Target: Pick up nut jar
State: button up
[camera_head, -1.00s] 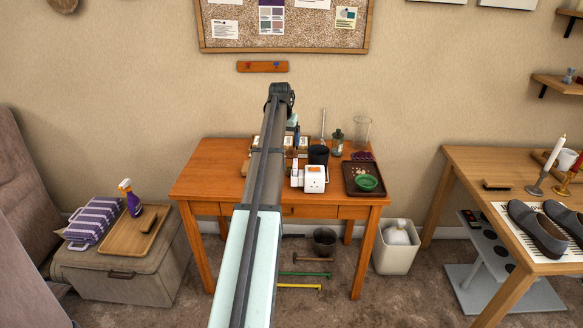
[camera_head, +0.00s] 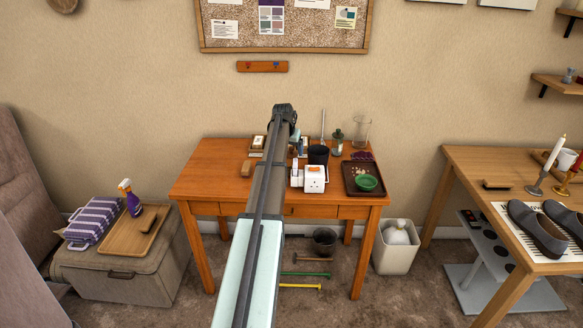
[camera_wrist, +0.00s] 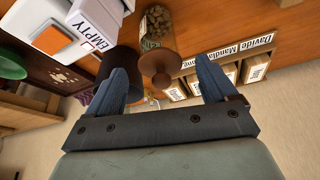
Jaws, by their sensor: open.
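The nut jar (camera_wrist: 155,24) is in the upper middle of the wrist view, with nuts in its clear body. Its round wooden lid and knob (camera_wrist: 160,66) point toward my gripper. My gripper (camera_wrist: 163,78) is open, with one blue finger on either side of the lid in the picture. Nothing is held, and I cannot tell how much gap is left between fingers and jar. In the head view my arm covers the jar and most of the gripper, over the wooden table (camera_head: 212,178).
Beside the jar are a black cup (camera_head: 318,154), a white box marked EMPTY (camera_wrist: 85,30) and a holder with name labels (camera_wrist: 222,62). A dark tray (camera_head: 352,182) with a green bowl (camera_head: 366,183) lies right.

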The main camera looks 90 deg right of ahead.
aim_at(291, 154)
jog(key=shift+x, duration=2.7)
jog(key=shift+a, duration=0.1)
jog(key=shift+c, duration=0.4)
grip_shut()
